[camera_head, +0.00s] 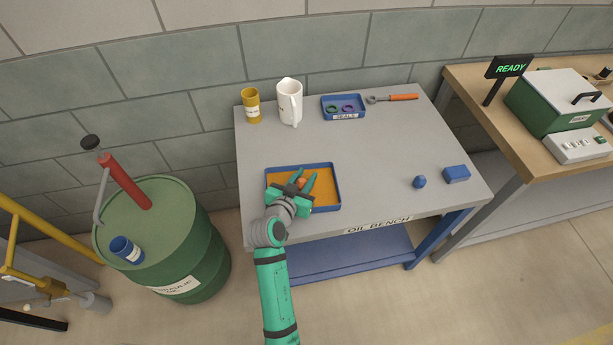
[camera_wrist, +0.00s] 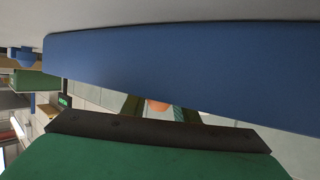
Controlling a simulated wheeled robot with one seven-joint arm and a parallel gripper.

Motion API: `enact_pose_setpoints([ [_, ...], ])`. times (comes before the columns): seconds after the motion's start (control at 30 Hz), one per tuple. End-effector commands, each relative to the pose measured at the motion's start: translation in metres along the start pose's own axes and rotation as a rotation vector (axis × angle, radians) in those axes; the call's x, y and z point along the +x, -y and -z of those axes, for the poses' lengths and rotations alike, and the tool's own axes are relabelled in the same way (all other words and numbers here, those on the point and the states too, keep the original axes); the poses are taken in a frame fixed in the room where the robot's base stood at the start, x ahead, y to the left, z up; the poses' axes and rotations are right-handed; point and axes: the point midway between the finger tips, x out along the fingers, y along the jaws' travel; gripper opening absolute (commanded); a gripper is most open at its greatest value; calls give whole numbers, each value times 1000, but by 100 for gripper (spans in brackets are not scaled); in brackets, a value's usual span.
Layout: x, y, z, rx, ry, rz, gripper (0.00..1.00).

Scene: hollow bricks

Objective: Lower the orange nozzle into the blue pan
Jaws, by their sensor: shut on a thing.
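The blue pan (camera_head: 338,178) lies at the front left of the grey bench, with a blue rim and an orange inside. My gripper (camera_head: 303,178) is over the pan's inside, its two green fingers pointing away from me. It is shut on the orange nozzle (camera_head: 301,182), of which only a small part shows between the fingers. In the wrist view a bit of the orange nozzle (camera_wrist: 156,105) shows between the fingers, below a wide blue band (camera_wrist: 170,65) that looks like the pan's wall. I cannot tell whether the nozzle touches the pan's floor.
On the bench (camera_head: 375,140) stand a yellow can (camera_head: 251,106), a white jug (camera_head: 289,103), a seals tray (camera_head: 343,108) and an orange-handled tool (camera_head: 398,98) at the back. A small blue piece (camera_head: 419,182) and a blue block (camera_head: 456,174) lie at right. The bench middle is clear.

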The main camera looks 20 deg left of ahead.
Motion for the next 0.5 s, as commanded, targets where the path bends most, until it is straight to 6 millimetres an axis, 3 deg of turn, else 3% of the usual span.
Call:
enact_pose_setpoints([
  [0.5,2,0,-6,-1,-1,0,4],
])
